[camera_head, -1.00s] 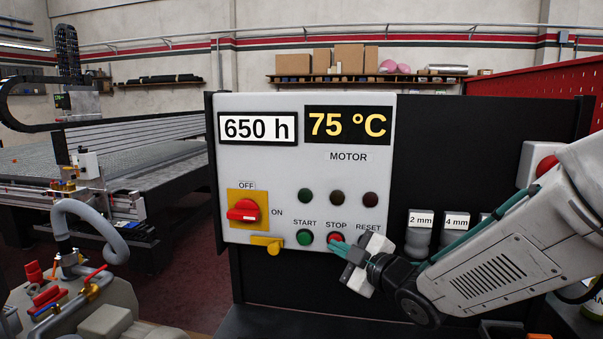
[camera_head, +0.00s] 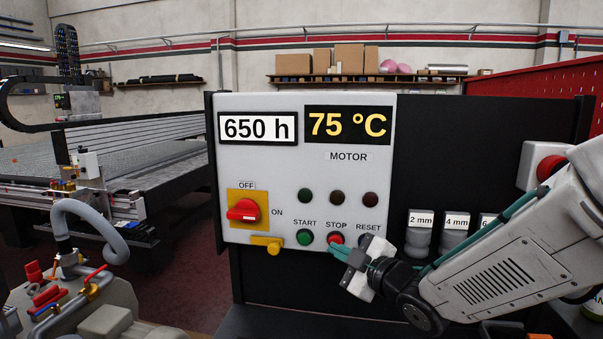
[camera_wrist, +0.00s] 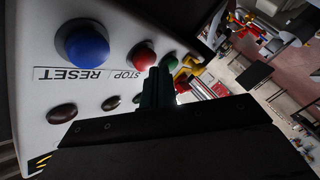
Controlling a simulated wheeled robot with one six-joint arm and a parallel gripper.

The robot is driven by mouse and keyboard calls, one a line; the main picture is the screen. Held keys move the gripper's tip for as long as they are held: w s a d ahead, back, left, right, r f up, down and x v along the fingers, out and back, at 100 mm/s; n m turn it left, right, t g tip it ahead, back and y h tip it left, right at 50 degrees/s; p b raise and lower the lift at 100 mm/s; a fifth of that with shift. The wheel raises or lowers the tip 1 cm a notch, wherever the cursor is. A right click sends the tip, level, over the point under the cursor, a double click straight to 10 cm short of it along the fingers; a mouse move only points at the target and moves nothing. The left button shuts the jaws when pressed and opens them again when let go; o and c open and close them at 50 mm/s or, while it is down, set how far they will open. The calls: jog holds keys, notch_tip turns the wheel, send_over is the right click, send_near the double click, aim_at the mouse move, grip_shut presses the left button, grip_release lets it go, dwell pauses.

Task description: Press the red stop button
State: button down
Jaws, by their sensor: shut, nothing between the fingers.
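The red stop button (camera_head: 336,238) sits on the white control panel (camera_head: 240,165), under the STOP label and between the green start button (camera_head: 305,237) and the reset button. It also shows in the wrist view (camera_wrist: 144,56), beside the blue reset button (camera_wrist: 86,46). My gripper (camera_head: 333,249) is shut and empty, with its green fingertips just below and in front of the stop button. In the wrist view the fingers (camera_wrist: 157,88) appear close to the red button; I cannot tell whether they touch it.
A red rotary switch (camera_head: 243,210) on a yellow plate and a yellow latch (camera_head: 266,243) are left of the buttons. Three dark lamps (camera_head: 338,196) sit above them. Grey containers (camera_head: 420,235) stand right of the panel. Another red button (camera_head: 548,168) is far right.

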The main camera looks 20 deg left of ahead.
jog(key=s, duration=0.2)
jog(key=s+d, duration=0.1)
jog(key=s, duration=0.2)
jog(key=shift+s+d, duration=0.15)
jog(key=shift+s, duration=0.05)
dwell(0.6)
jog(key=d+f+m+g+h, duration=0.1)
jog(key=d+f+m+h, duration=0.5)
jog(key=d+f+h, duration=0.25)
jog(key=s+d+m+g+h, duration=0.35)
jog(key=d+m+h, duration=0.2)
jog(key=d, duration=1.05)
jog(key=s+d+r+m+g, duration=0.1)
jog(key=s+d+r+m, duration=0.3)
jog(key=s+d, duration=0.5)
jog(key=s+d+r+m+g, duration=0.2)
jog(key=s+d+r+m, duration=0.2)
jog(key=s+d, duration=0.5)
jog(key=shift+s+d+r+m+h, duration=0.2)
jog(key=shift+s+m+h, duration=0.2)
jog(key=shift+s+m, duration=0.65)
